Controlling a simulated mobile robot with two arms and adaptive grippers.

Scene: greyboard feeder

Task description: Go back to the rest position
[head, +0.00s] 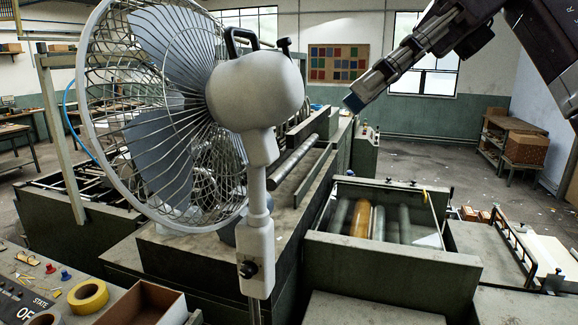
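My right gripper (356,101) reaches in from the upper right on my dark arm (545,45). Its fingers point down and to the left, with a bluish tip. I see it nearly side-on, so the gap between the fingers does not show. Nothing is seen hanging from it. It is in the air above the feeder machine, to the right of the fan head. My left gripper is not in view.
A large caged fan (262,90) on a post stands close in front. The roller unit (375,260) is below my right gripper. A control panel (35,285), yellow tape roll (88,296) and open box (145,303) are at lower left. Clear floor (430,160) lies behind right.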

